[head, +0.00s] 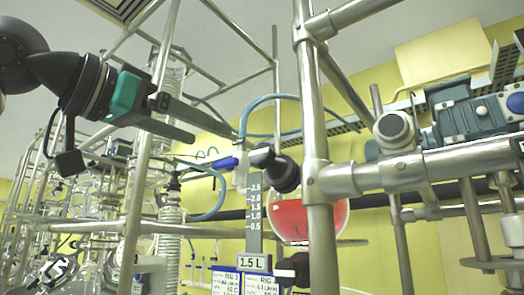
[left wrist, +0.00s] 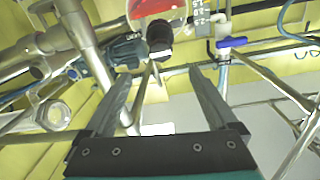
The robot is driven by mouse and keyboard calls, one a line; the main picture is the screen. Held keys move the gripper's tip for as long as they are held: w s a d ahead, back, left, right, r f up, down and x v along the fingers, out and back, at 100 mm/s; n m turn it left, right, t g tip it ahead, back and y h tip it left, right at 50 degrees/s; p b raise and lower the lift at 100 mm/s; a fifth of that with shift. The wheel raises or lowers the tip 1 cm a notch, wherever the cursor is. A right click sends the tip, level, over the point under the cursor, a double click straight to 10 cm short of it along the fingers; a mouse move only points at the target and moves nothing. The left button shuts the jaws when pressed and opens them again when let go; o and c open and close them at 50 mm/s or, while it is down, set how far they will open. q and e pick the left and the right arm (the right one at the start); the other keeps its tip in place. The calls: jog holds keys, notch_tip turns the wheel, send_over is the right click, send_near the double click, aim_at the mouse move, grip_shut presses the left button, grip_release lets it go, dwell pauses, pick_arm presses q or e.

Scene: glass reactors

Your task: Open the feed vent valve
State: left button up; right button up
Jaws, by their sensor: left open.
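A red-filled round glass vessel (head: 290,218) hangs behind a steel post, with a scale plate (head: 254,215) and a "1.5 L" label (head: 254,262) beside it. A dark round knob (head: 280,170) sits at the vessel's top left; it also shows in the left wrist view (left wrist: 160,38). A blue lever handle (head: 222,164) lies left of it, nearly level, and shows in the left wrist view (left wrist: 232,42). I cannot tell which is the feed vent valve. My left gripper (head: 213,136) is open and empty, up and left of both, touching neither. My right gripper is out of view.
A thick steel post (head: 313,120) and a cross clamp (head: 340,180) stand just right of the knob. A grey-blue motor (head: 465,115) is at the right. Blue hoses (head: 270,98) loop behind. Glassware and a steel frame (head: 140,175) fill the left.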

aim_at(258, 155)
pick_arm(q)
jog(key=p+x, duration=0.4)
jog(key=x, duration=1.1)
jog(key=shift+w, duration=0.15)
jog(key=c, duration=1.4)
